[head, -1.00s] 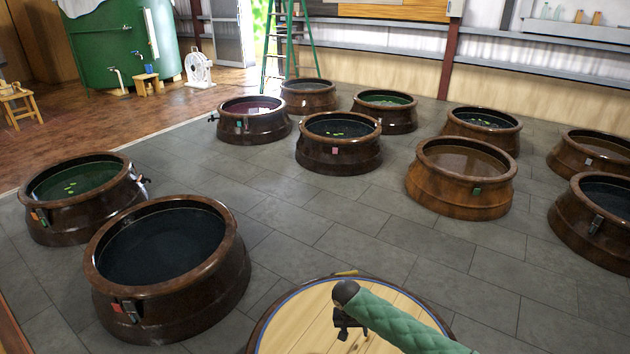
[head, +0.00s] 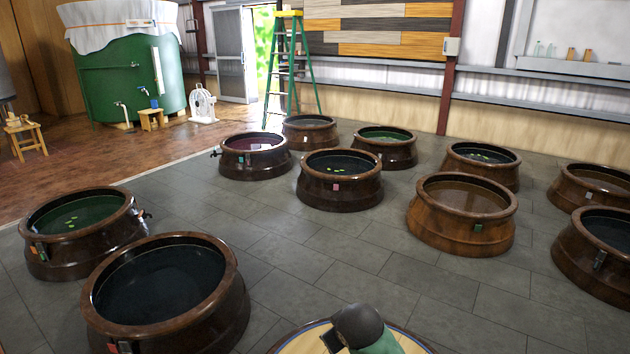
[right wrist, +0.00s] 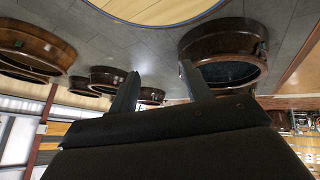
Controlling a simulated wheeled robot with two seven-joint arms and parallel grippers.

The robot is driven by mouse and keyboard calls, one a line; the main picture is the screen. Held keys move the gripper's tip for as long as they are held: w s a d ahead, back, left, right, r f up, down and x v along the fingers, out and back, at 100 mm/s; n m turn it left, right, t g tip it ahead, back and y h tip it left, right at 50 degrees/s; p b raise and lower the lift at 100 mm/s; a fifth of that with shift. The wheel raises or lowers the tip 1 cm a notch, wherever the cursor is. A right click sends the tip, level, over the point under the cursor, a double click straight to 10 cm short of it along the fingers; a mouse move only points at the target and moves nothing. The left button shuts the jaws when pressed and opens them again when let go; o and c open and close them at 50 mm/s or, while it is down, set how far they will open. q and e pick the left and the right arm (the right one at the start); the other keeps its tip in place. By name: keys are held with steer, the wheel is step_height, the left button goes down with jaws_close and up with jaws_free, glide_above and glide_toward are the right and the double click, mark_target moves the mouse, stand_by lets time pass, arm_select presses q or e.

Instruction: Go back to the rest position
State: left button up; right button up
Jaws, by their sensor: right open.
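My right gripper (right wrist: 160,69) is open in the right wrist view, its two dark fingers apart with nothing between them. That view is upside down and shows sunken jars beyond the fingers. In the head view the dark end of my right arm (head: 358,325) shows at the bottom centre, over a round pale wooden top (head: 305,343) with a blue line near its edge. The fingers are not clear there. My left gripper is not in view.
A large dark jar (head: 236,300) stands at the left front, with a green-filled jar (head: 45,262) behind it. A brown jar (head: 462,236) and several others stand further back. Grey tiled floor (head: 330,255) between them is clear. A green ladder (head: 292,75) stands at the back.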

steer(key=s+d+m+g+p, duration=0.1)
steer(key=s+d+m, duration=0.15)
steer(key=s, duration=0.55)
steer(key=s+d+m+p, duration=0.15)
steer(key=s+d, duration=0.25)
steer(key=s, duration=0.4)
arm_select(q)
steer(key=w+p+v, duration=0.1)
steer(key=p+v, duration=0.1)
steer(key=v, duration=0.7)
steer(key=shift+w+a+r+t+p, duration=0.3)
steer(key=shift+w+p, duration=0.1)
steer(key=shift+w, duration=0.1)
arm_select(e)
steer(key=s+f+g, duration=0.2)
steer(key=s+f, duration=0.2)
steer(key=s, duration=0.5)
steer(key=s+d+f+m+g, duration=0.1)
steer(key=s+f, duration=0.4)
steer(key=s, duration=0.4)
steer(key=shift+d+f+g, duration=0.25)
steer(key=shift+g, duration=0.15)
